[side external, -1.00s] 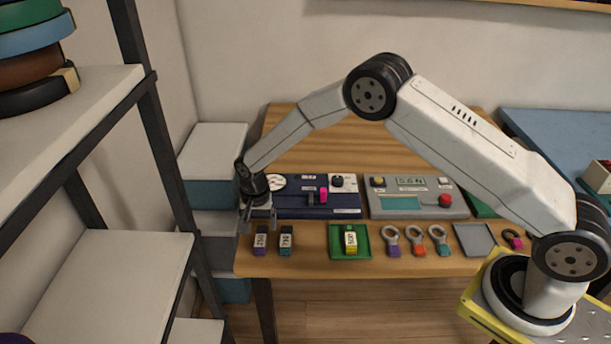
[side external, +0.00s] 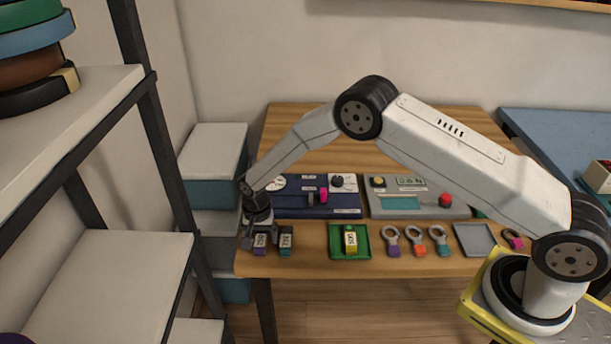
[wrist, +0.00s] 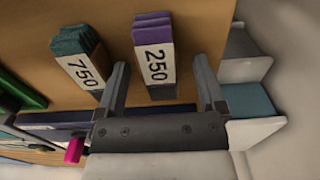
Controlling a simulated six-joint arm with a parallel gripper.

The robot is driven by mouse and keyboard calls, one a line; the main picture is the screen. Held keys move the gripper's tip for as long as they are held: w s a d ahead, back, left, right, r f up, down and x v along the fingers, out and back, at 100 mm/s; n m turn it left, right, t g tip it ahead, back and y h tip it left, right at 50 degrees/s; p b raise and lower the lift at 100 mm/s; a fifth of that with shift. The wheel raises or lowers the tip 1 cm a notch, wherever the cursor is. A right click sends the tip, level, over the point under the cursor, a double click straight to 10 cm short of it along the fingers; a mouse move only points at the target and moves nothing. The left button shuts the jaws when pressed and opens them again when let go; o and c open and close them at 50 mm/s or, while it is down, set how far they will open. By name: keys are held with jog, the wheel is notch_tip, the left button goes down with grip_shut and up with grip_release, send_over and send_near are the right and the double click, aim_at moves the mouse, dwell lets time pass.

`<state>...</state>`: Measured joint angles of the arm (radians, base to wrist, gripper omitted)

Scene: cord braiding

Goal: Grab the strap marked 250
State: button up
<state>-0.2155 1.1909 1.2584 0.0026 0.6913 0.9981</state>
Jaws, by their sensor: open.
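The strap marked 250 (wrist: 155,58) is a purple folded bundle with a white label, lying near the left front of the wooden table. It also shows in the side view (side external: 261,242), partly behind a finger. My gripper (wrist: 160,78) is open, with one finger on each side of this strap in the wrist view. In the side view my gripper (side external: 259,233) is low over the strap; I cannot tell whether it touches. The teal strap marked 750 (wrist: 77,62) lies beside it, close to one finger. It also shows in the side view (side external: 286,241).
A green tray (side external: 335,254) with a yellow labelled strap (side external: 350,240) lies to the right. Several ringed items (side external: 415,240) and a grey tray (side external: 475,240) follow. A blue panel (side external: 340,205) and a grey panel (side external: 415,210) stand behind the straps.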

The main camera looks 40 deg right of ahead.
grip_shut()
jog(key=shift+r, duration=0.1)
jog(key=shift+r, duration=0.75)
jog(key=s+d+r, duration=0.2)
jog(key=s+r, duration=0.9)
jog(key=s, duration=0.2)
jog(key=shift+s+d+r, duration=0.15)
jog(key=shift+s+d, duration=0.1)
jog(key=shift+s, duration=0.1)
